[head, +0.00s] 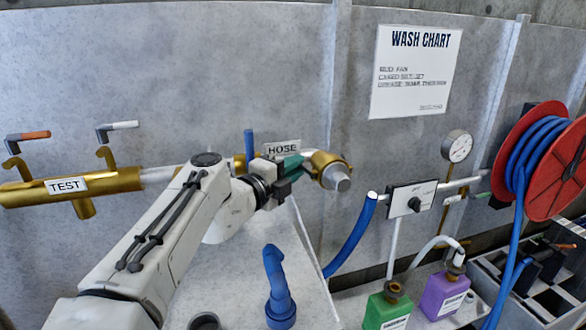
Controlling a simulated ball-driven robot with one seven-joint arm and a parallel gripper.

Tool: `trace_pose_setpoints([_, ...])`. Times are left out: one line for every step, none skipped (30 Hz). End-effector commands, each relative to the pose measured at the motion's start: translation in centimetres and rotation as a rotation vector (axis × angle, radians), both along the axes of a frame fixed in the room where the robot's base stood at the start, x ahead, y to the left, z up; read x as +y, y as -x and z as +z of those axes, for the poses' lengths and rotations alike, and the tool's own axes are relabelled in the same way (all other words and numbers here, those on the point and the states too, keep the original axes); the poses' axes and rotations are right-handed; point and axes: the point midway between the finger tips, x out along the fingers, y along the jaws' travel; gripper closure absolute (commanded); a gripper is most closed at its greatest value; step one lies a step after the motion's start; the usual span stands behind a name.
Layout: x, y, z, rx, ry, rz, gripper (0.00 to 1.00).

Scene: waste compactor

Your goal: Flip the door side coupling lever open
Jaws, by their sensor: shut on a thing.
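The brass HOSE coupling (322,163) is on the wall at centre, partly hidden behind my arm, with a grey plug (337,180) at its right end. A blue upright lever (249,143) stands at its left side. A green lever handle (292,162) is at its near right side. My gripper (287,176) is at this handle, with its dark jaws shut on it. The lever's pivot and the jaw tips are largely hidden. Which lever is on the door side cannot be told from this view.
A brass TEST pipe (120,180) with orange and white levers is at left. A blue spout (278,285) stands below my gripper. A blue hose (352,238), a valve panel (411,199), green and purple bottles and a red hose reel (558,180) are at right.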

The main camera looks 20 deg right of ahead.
Motion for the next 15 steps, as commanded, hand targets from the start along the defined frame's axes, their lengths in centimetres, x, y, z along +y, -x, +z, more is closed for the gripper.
trace_pose_setpoints([0.0, 0.01, -0.07, 0.001, -0.001, 0.0, 1.0])
trace_pose_setpoints([0.01, 0.02, -0.07, 0.001, -0.001, 0.0, 1.0])
trace_pose_setpoints([0.01, 0.03, -0.06, 0.001, -0.001, 0.001, 1.0])
trace_pose_setpoints([0.02, 0.05, -0.04, 0.001, -0.001, 0.003, 1.0])
trace_pose_setpoints([0.03, 0.07, -0.02, 0.001, -0.001, 0.005, 1.0])
trace_pose_setpoints([0.04, 0.1, 0.02, 0.001, 0.0, 0.01, 1.0])
trace_pose_setpoints([0.06, 0.13, 0.05, 0.001, 0.0, 0.016, 1.0])
trace_pose_setpoints([0.11, 0.16, 0.08, 0.001, 0.0, 0.023, 1.0])
trace_pose_setpoints([0.18, 0.21, 0.13, 0.001, 0.0, 0.035, 1.0])
trace_pose_setpoints([0.23, 0.25, 0.17, 0.001, 0.0, 0.046, 1.0])
trace_pose_setpoints([0.23, 0.33, 0.21, 0.001, 0.0, 0.057, 1.0])
trace_pose_setpoints([0.3, 0.4, 0.27, 0.002, -0.001, 0.076, 1.0])
trace_pose_setpoints([0.35, 0.48, 0.32, 0.003, -0.001, 0.092, 1.0])
trace_pose_setpoints([0.47, 0.54, 0.36, 0.004, 0.0, 0.111, 1.0])
trace_pose_setpoints([0.52, 0.67, 0.41, 0.004, 0.001, 0.137, 1.0])
